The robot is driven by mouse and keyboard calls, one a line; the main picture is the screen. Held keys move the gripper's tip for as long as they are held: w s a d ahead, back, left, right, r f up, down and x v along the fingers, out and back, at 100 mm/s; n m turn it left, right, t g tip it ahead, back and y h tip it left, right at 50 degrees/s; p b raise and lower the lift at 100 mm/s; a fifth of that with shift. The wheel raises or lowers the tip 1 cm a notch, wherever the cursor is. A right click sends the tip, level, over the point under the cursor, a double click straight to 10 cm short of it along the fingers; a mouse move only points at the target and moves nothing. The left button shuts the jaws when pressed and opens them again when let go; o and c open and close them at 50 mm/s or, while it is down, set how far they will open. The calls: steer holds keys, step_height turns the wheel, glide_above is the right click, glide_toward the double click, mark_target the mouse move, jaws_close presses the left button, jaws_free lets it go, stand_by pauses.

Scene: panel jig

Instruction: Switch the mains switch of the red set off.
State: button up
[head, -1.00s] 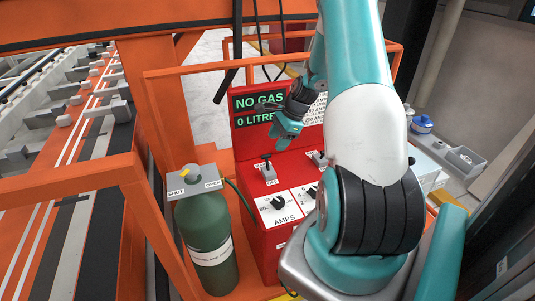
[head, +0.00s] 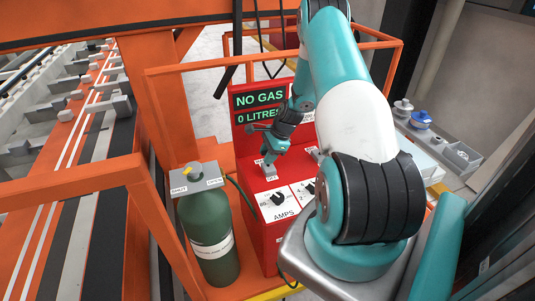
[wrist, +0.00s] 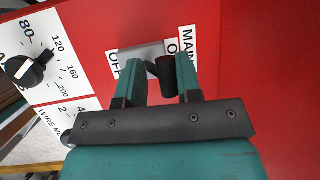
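The red set (head: 262,241) stands in the middle of the head view with "NO GAS" on its display. Its mains switch, a black lever (wrist: 167,74) on a grey plate (wrist: 139,53), shows in the wrist view. The "OFF" label is left of the plate. The lever leans away from it, towards a partly hidden label starting with "O" beside "MAIN". My gripper (wrist: 161,84) is open, one finger on each side of the lever. The lever is nearer the right finger; contact cannot be told. In the head view my gripper (head: 267,160) covers most of the switch.
A green gas cylinder (head: 212,235) with a yellow-marked valve stands left of the set. Dials (head: 278,200) sit on the set's sloping front. Orange rails (head: 160,205) frame the set. A second switch is partly hidden behind my arm.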

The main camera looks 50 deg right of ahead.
mark_target(272, 170)
steer(key=shift+w+d+r+t, duration=0.1)
steer(key=shift+w+t, duration=0.05)
steer(key=shift+t, duration=0.15)
steer(key=shift+h+b, duration=0.3)
steer(key=shift+b, duration=0.25)
steer(key=t+b, duration=0.1)
steer(key=s+t+h+b, duration=0.1)
steer(key=shift+a+n+b, duration=0.25)
steer(key=shift+n+b, duration=0.05)
steer(key=t+b, duration=0.1)
steer(key=b, duration=0.2)
steer(key=s+a+t+h+b, duration=0.1)
steer(key=t+b, duration=0.1)
steer(key=b, duration=0.1)
steer(key=shift+s+f+n+h, duration=0.25)
steer(key=shift+f+n+h, duration=0.05)
steer(key=shift+f+n, duration=0.1)
steer(key=t+b, duration=0.1)
steer(key=b, duration=0.3)
steer(key=s+t+h+b, duration=0.1)
steer(key=b, duration=0.3)
steer(key=shift+a+n+t, duration=0.3)
steer(key=shift+s+r+t+b, duration=0.2)
steer(key=shift+t+b, duration=0.1)
steer(key=shift+b, duration=0.8)
steer(key=shift+a+r, duration=0.1)
steer(key=shift+r, duration=0.05)
